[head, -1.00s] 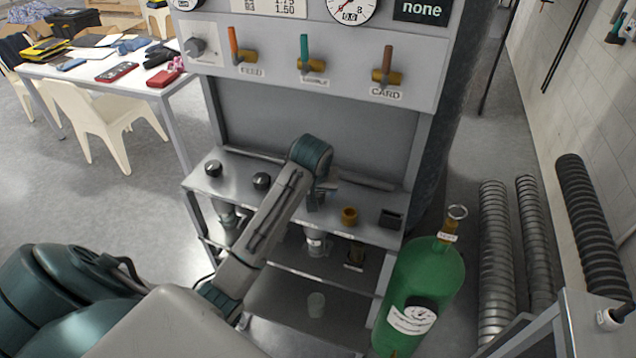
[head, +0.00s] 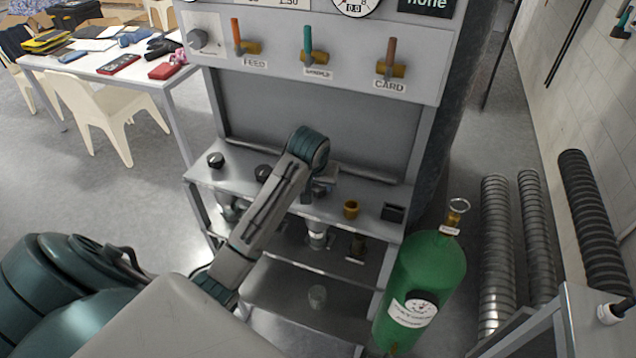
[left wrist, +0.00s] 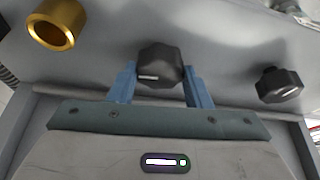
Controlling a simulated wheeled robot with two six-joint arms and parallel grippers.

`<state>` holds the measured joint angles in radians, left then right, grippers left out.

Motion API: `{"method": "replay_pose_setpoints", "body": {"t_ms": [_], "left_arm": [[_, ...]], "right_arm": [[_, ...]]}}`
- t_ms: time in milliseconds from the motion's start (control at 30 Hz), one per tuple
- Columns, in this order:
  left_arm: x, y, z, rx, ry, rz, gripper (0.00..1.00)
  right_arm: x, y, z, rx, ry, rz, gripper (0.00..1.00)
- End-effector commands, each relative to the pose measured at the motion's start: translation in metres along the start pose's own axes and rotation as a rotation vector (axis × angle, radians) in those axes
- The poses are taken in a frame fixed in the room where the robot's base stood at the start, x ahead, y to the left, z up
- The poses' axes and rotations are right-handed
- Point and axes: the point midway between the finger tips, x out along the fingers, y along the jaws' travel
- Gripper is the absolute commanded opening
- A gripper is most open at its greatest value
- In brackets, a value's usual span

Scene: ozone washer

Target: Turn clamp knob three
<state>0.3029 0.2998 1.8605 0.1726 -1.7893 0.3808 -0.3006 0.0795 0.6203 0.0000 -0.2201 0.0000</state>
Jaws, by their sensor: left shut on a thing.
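Clamp knob three (left wrist: 160,68) is a black faceted knob with a white mark, in the middle of the left wrist view. My left gripper (left wrist: 160,82) has a blue finger on each side of it and is shut on it. The closer one also shows at right in the left wrist view (left wrist: 279,85). My right gripper is out of view.
A brass ring (head: 351,208) and a black square holder (head: 392,212) are right of the gripper on the shelf. Three levers (head: 308,48) are on the panel above. A green gas cylinder (head: 425,275) stands at the right front. Ribbed hoses (head: 497,250) run beyond it.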

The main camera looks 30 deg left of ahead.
Motion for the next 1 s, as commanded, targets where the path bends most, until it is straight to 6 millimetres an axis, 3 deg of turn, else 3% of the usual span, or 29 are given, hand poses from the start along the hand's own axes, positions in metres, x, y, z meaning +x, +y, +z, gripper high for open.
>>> {"method": "replay_pose_setpoints", "body": {"t_ms": [1000], "left_arm": [[0.0002, -0.0055, -0.0038, 0.867, 0.003, 0.358, 0.21]], "right_arm": [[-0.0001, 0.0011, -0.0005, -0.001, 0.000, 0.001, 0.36]]}}
